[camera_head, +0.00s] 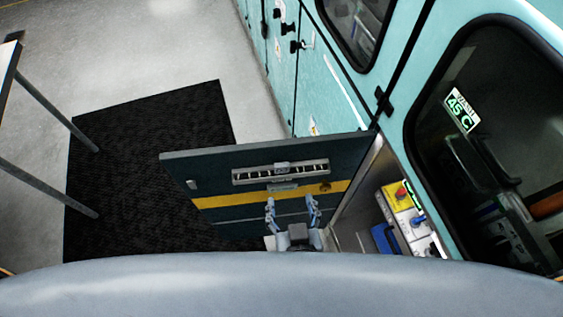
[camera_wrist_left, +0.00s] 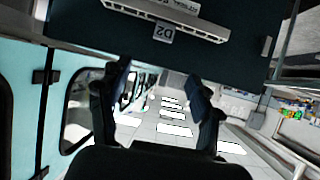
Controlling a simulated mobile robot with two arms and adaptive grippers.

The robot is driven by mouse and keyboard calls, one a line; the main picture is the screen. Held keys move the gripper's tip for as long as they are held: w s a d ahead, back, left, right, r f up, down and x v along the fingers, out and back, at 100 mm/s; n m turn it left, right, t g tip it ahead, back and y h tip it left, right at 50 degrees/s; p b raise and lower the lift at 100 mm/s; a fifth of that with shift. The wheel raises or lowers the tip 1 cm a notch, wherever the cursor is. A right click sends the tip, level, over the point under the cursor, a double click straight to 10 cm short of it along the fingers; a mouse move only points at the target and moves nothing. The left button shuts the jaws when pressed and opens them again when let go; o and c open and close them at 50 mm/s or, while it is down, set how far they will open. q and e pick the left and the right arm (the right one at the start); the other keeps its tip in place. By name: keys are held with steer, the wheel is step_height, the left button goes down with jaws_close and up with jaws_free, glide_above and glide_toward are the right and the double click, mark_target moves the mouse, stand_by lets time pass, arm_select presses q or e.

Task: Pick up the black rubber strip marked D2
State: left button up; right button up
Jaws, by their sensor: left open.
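A pale slotted holder with a dark segmented strip along it (camera_head: 260,176) is fixed across the inside of the open dark door (camera_head: 225,163). In the left wrist view the pale holder (camera_wrist_left: 185,22) shows at the top, with a small grey tag marked D2 (camera_wrist_left: 161,32) against its edge. I cannot clearly tell the rubber strip apart from the holder. My left gripper (camera_head: 292,202) is open and empty, below the holder in the head view and apart from it. Its two fingers also show in the left wrist view (camera_wrist_left: 160,82). My right gripper is not in view.
The door carries a yellow stripe (camera_head: 231,199). To its right is an open compartment with a yellow box with a red knob (camera_head: 397,193) and a blue item (camera_head: 384,239). Teal cabinets (camera_head: 320,88) line the back. A black mat (camera_head: 140,160) lies on the floor at left.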

arm_select(q)
glide_toward(281, 166)
steer(key=x, duration=0.7)
steer(key=shift+w, duration=0.15)
steer(key=shift+w+f, duration=0.3)
steer(key=shift+w, duration=0.15)
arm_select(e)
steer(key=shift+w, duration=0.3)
arm_select(q)
steer(key=shift+s, duration=0.15)
steer(key=shift+c, duration=0.2)
steer(key=c, duration=0.3)
jaws_close()
steer(key=shift+r, duration=0.1)
